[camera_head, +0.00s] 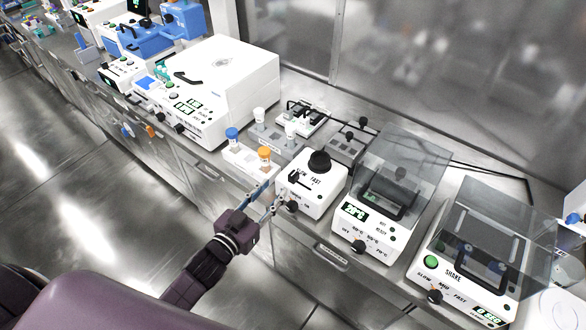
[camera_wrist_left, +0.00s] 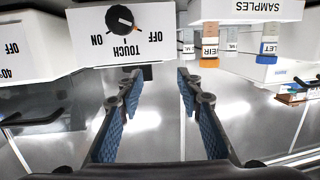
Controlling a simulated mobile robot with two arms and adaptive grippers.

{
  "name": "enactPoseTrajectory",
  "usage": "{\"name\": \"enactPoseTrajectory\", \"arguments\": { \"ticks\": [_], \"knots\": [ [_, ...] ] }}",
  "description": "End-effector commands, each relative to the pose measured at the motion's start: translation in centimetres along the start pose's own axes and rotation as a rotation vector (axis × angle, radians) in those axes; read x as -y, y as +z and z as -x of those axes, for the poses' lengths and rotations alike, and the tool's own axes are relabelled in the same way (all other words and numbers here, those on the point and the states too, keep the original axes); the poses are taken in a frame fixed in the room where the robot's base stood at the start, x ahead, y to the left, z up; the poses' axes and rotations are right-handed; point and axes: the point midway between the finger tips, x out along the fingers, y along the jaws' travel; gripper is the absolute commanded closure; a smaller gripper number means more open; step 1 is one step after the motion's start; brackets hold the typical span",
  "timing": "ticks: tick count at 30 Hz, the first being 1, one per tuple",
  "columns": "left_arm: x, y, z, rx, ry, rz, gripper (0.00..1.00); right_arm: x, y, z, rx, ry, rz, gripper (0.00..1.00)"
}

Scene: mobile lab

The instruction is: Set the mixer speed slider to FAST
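The mixer (camera_head: 318,198) is a small white box with a round black cup (camera_head: 319,162) on top. Its top carries SLOW and FAST labels and a black slider (camera_head: 297,180), which appears on the SLOW side. A black TOUCH/ON knob (camera_head: 291,206) is on its front; the wrist view shows the front panel (camera_wrist_left: 118,52) and knob (camera_wrist_left: 122,19) upside down. My left gripper (camera_head: 269,193) is just in front of the mixer's left front, apart from the slider. In the wrist view it is open and empty (camera_wrist_left: 158,80). My right gripper is not in view.
A white rack (camera_head: 240,165) with blue- and orange-capped tubes stands left of the mixer. A heater with a clear lid (camera_head: 365,225) stands close on the right, then a shaker (camera_head: 465,285). A large white machine (camera_head: 215,90) is farther left. The aisle floor in front is clear.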

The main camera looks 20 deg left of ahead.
Motion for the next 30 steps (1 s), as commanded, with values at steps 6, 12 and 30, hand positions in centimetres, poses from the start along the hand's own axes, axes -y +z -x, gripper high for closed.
{"name": "enactPoseTrajectory", "arguments": {
  "ticks": [6, 12, 30],
  "knots": [
    [-0.8, -0.5, -0.2, -0.098, 0.086, 0.002, 0.67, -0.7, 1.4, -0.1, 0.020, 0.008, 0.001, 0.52],
    [-1.3, -1.1, -0.7, -0.140, 0.125, 0.006, 0.67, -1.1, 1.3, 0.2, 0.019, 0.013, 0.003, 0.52],
    [-2.2, -2.0, -7.7, -0.139, 0.126, 0.006, 0.67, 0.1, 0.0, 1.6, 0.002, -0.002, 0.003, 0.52]
  ]
}}
